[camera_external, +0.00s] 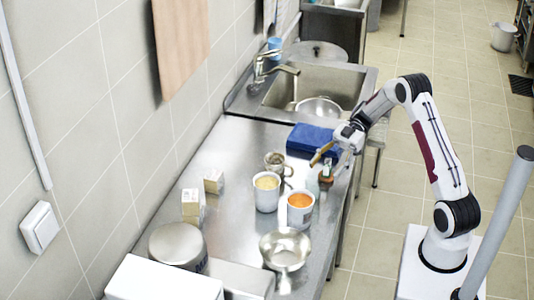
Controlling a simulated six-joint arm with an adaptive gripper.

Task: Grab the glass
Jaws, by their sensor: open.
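My gripper (328,170) is over the right side of the steel counter (228,150), near its front edge. Its jaws are open and point down, small and partly blended with the items around them. A faint, pale see-through shape (312,181) just left of the jaws may be the glass; its outline is too small to be sure. I cannot tell whether the jaws touch it. A small blue cup (274,43) stands behind the sink, far from my gripper.
A white pot with orange contents (300,213) and one with yellow contents (266,195) stand close to the gripper's left. The counter's left middle is clear.

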